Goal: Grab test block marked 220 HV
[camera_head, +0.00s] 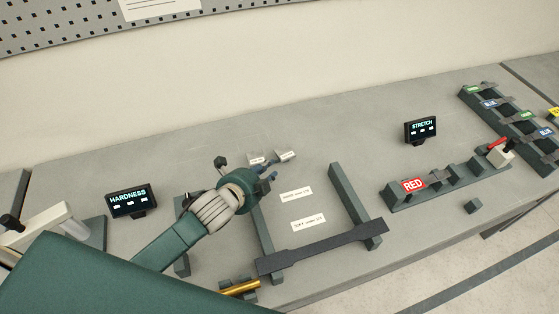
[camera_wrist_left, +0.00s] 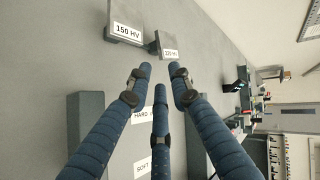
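Two small grey blocks with white labels lie side by side on the bench. In the left wrist view the left one reads 150 HV (camera_wrist_left: 127,31); the right one appears to read 220 HV (camera_wrist_left: 168,53), its print small. In the head view the labels are too small to read; by layout the 220 HV block is the right one (camera_head: 286,155) and the 150 HV block the left one (camera_head: 257,158). My left gripper (camera_head: 268,173) is just short of the blocks. Its three blue fingers (camera_wrist_left: 158,80) are spread and empty, the tips pointing toward the 220 HV block. My right gripper is out of view.
A tray with dark side rails (camera_head: 355,205) and HARD (camera_head: 296,194) and SOFT (camera_head: 309,222) zone labels lies in front of the blocks. The HARDNESS display (camera_head: 132,200) stands left, the STRETCH display (camera_head: 421,131) right. The bench behind the blocks is clear.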

